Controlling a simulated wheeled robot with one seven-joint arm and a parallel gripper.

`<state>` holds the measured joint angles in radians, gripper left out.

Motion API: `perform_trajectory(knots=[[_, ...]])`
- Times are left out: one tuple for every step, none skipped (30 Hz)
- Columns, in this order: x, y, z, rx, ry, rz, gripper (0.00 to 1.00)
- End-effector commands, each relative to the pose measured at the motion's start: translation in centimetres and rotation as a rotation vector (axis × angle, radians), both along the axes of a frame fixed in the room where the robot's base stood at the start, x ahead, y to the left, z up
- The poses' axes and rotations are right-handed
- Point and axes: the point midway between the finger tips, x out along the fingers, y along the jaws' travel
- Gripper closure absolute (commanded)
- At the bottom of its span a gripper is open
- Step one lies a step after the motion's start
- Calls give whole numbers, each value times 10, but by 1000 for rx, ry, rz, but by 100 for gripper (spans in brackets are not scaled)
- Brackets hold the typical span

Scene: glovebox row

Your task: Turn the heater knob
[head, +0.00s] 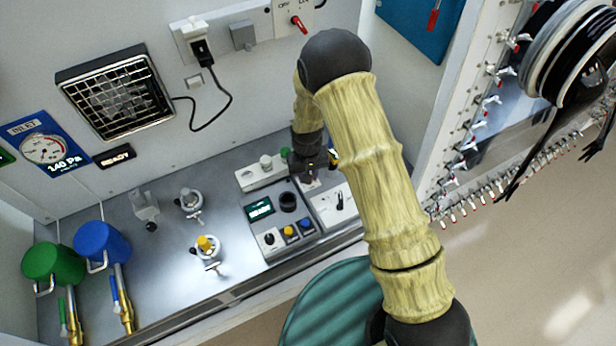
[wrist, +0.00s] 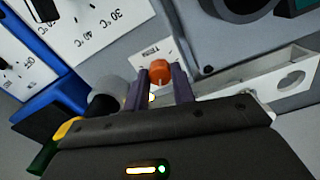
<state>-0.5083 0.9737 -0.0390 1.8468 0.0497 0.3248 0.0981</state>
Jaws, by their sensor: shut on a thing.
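A white panel (head: 326,215) carries a temperature dial with a black pointer knob (head: 340,201). In the wrist view, the scale (wrist: 93,25) shows degrees Celsius, and the black knob (wrist: 44,8) is cut by the top edge. My gripper (wrist: 158,82) is shut on a small orange knob (wrist: 160,71) beside a small white label that seems to read TRIM. The orange knob sits between the fingertips, apart from the temperature dial. In the head view my gripper (head: 308,172) is over the equipment, and my arm hides part of it.
A grey control box (head: 262,229) with a display and coloured buttons stands left of the dial panel. A white block (head: 262,176) is behind it. Valves with a yellow knob (head: 206,243), and green and blue cups (head: 100,243), stand further left.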

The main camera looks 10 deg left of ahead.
Motion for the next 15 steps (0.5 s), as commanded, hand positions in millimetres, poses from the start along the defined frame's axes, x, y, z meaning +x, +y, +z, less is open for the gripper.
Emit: perform_trajectory(knots=[[0,0,-1,1,-2,-24,98],[1,0,-1,1,-2,-38,98],[1,0,-1,1,-3,-57,98],[1,0,0,1,-3,-68,98],[1,0,0,1,-3,-78,98],[1,0,0,1,-3,-90,98],[1,0,0,1,-3,-97,98],[1,0,0,1,-4,-102,98],[1,0,1,1,-4,-108,98],[1,0,1,1,-3,-110,98],[1,0,1,1,-3,-112,98],[1,0,1,1,-3,-114,98],[1,0,1,1,-3,-115,98],[1,0,1,1,-3,-115,98],[1,0,1,1,-3,-115,98]])
